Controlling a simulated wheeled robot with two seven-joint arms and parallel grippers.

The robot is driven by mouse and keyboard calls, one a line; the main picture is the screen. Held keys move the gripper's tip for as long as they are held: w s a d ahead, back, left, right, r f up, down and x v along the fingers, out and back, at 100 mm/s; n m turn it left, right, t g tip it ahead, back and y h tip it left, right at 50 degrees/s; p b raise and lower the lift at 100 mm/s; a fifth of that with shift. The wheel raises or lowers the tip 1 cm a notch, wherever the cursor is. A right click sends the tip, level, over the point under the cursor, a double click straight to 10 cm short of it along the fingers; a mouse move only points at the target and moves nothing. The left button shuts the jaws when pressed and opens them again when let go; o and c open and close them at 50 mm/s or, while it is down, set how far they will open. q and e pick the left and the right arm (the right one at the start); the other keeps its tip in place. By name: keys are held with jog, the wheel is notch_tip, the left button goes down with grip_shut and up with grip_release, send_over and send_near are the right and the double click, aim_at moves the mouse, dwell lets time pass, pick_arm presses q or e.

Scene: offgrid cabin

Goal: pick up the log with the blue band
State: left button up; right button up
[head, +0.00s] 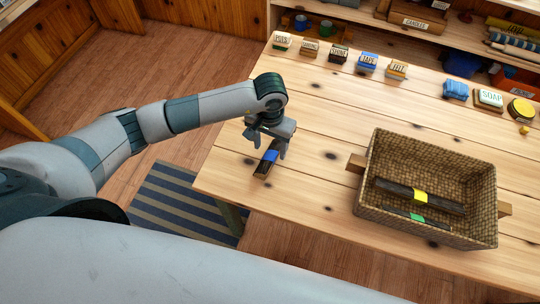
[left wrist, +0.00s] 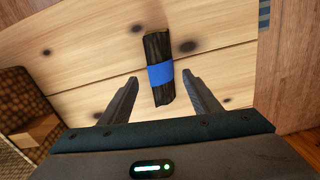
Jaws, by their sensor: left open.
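The log with the blue band (head: 267,163) lies on the wooden table near its left edge in the head view. It is short and dark, with a blue band around its middle. My left gripper (head: 269,152) is open just above it, and its fingers partly hide the log. In the left wrist view the log (left wrist: 159,72) lies between and beyond the two open fingertips of my left gripper (left wrist: 160,82), nearly in line with them. The jaws hold nothing. My right gripper is not in view.
A wicker basket (head: 367,198) on the right of the table holds a log with a yellow band (head: 420,196) and one with a green band (head: 417,217). The middle of the table is clear.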

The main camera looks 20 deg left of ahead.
aim_at(269, 155)
pick_arm(q)
jog(key=shift+f+p, duration=0.35)
jog(key=shift+p, duration=0.15)
notch_tip(269, 155, down, 4)
jog(key=shift+a+r+p, duration=0.1)
jog(key=shift+a+p, duration=0.05)
jog(key=shift+p, duration=0.85)
jog(key=shift+f, duration=0.35)
jog(key=shift+c, duration=0.4)
jog(key=c, duration=1.1)
